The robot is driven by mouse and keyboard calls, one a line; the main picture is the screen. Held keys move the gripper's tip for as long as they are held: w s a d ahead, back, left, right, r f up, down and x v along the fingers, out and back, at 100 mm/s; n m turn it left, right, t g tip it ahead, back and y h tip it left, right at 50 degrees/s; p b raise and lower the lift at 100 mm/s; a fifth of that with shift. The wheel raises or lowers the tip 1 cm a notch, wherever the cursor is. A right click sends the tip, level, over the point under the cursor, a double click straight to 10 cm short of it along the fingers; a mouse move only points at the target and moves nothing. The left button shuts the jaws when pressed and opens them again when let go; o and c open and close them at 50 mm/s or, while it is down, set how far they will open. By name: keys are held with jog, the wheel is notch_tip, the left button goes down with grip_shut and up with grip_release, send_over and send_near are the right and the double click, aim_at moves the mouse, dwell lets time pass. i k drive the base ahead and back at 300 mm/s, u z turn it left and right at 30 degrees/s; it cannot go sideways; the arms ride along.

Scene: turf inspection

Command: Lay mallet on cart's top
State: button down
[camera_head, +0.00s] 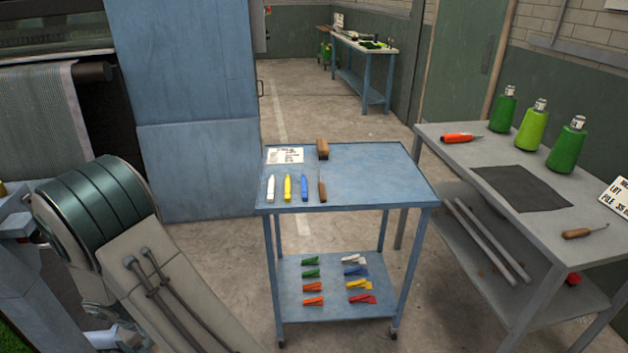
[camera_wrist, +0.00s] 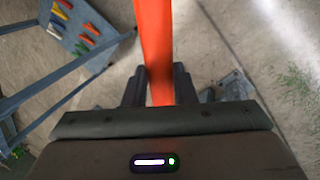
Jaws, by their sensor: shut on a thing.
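The blue cart (camera_head: 375,180) stands in the middle of the head view, its top level and its right half bare. In the wrist view, my gripper (camera_wrist: 159,88) is shut on a long flat orange shaft, which I take for the mallet's handle (camera_wrist: 154,38). The shaft runs up out of the picture, and no mallet head shows. The cart's legs and lower shelf (camera_wrist: 60,30) show at the upper left of the wrist view, apart from the shaft. My gripper and the mallet are not seen in the head view.
The cart's top holds a card (camera_head: 285,155), a wooden block-like item (camera_head: 322,148), and several slim tools along its left front. Coloured clips lie on the lower shelf. A grey bench (camera_head: 455,160) with green spools stands close on the right, a blue cabinet (camera_head: 195,110) behind left.

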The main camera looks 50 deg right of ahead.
aim_at(371, 171)
jog(key=k, duration=0.75)
jog(key=z, duration=1.6)
jog(key=i, duration=0.4)
jog(key=z, duration=0.1)
